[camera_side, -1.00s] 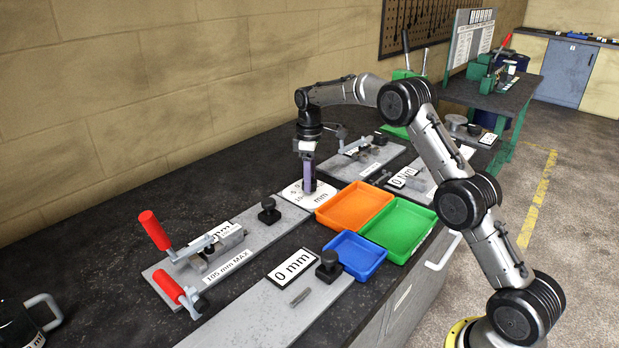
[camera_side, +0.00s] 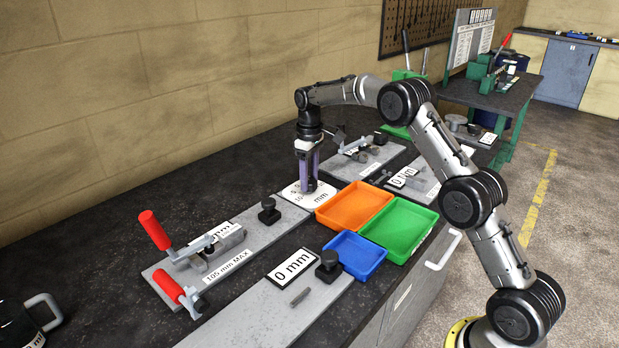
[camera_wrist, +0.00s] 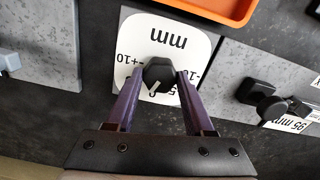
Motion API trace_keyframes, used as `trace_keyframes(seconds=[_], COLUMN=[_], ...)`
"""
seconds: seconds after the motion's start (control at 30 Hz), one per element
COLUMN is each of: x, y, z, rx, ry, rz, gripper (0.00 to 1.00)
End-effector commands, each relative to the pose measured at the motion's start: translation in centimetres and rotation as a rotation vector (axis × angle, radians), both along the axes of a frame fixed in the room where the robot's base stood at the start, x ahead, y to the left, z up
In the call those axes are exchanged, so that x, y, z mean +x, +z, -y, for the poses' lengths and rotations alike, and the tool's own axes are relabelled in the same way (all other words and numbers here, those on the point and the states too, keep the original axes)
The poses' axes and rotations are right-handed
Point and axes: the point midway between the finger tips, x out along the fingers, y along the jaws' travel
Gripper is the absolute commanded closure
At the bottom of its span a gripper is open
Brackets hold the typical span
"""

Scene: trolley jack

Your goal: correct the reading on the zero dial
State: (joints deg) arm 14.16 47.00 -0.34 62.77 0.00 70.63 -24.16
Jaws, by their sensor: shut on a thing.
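The zero dial is a white plate (camera_side: 291,193) marked in mm, lying on the dark bench in the side view. In the wrist view its plate (camera_wrist: 195,47) shows "mm" upside down, with +10 and -10 marks. A black knob (camera_wrist: 158,72) with a pale pointer line stands at its middle. My gripper (camera_side: 309,188) points straight down over the plate. In the wrist view the purple fingers (camera_wrist: 159,82) are on either side of the knob, shut on it. The pointer is toward the lower side of the scale, and its exact reading is partly hidden by the fingers.
Orange (camera_side: 371,228), green (camera_side: 425,222) and blue (camera_side: 378,262) trays stand right of the dial. A plate with red-handled clamps (camera_side: 157,230) lies to the left. A "0 mm" sign (camera_side: 292,267) lies in front. Another fixture plate (camera_side: 345,172) lies behind.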

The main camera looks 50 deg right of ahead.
Motion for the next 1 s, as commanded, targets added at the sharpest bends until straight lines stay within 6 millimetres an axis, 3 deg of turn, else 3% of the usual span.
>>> trace_keyframes(seconds=[0.5,1.0], x=[0.08,0.1], y=[0.18,0.21], z=[0.02,0.02], rx=[-0.002,-0.001], ry=[-0.355,-0.437], rz=[0.004,0.005], gripper=[1.0,1.0])
